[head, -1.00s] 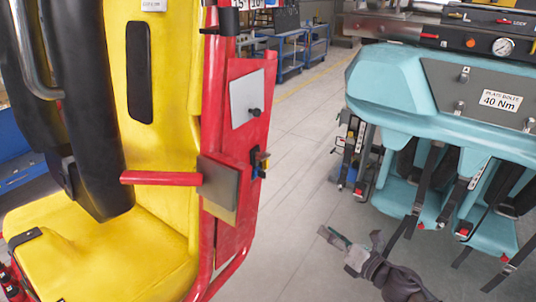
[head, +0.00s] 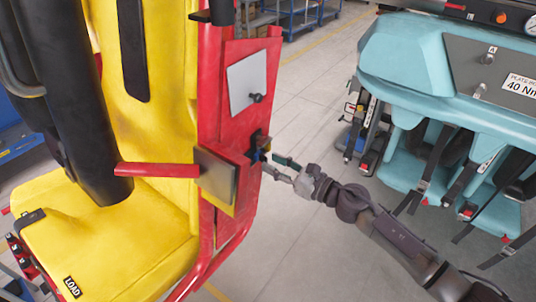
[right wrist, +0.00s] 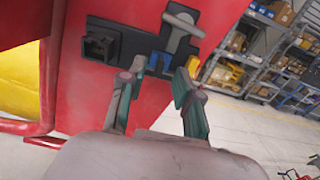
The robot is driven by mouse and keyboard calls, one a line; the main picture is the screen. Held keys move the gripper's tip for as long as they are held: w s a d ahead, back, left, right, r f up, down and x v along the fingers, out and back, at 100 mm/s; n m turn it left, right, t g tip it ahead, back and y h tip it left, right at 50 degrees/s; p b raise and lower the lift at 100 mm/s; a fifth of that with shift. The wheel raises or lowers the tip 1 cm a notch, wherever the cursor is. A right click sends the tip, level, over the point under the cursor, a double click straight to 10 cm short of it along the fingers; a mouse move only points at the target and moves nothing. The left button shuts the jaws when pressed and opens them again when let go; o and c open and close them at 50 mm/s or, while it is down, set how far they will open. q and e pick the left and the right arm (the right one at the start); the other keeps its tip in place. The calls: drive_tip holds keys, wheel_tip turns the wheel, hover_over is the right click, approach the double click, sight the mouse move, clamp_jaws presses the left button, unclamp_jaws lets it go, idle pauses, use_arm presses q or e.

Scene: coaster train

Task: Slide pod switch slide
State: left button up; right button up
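The pod switch (head: 257,146) is a small dark fitting on the side of the red panel. In the right wrist view it shows as a black plate (right wrist: 122,42) with a grey T-shaped metal lever (right wrist: 178,32), a blue piece (right wrist: 160,66) and a yellow piece (right wrist: 192,66). My right gripper (head: 273,163) is at the switch's lower right. In the wrist view its two green-and-grey fingers (right wrist: 163,74) stand apart, with the blue piece showing between the tips. Whether they touch it cannot be told. My left gripper is not in view.
A grey plate with a black knob (head: 247,84) is above the switch, and a square grey pad on a red bar (head: 157,170) is to its left. The yellow seat (head: 120,245) is at left. A teal seat unit (head: 400,75) stands at right. Open floor lies between.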

sight(262, 157)
drive_tip(key=shift+x, duration=1.2)
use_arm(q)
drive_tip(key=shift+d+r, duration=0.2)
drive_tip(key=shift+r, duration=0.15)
use_arm(e)
clamp_jaws()
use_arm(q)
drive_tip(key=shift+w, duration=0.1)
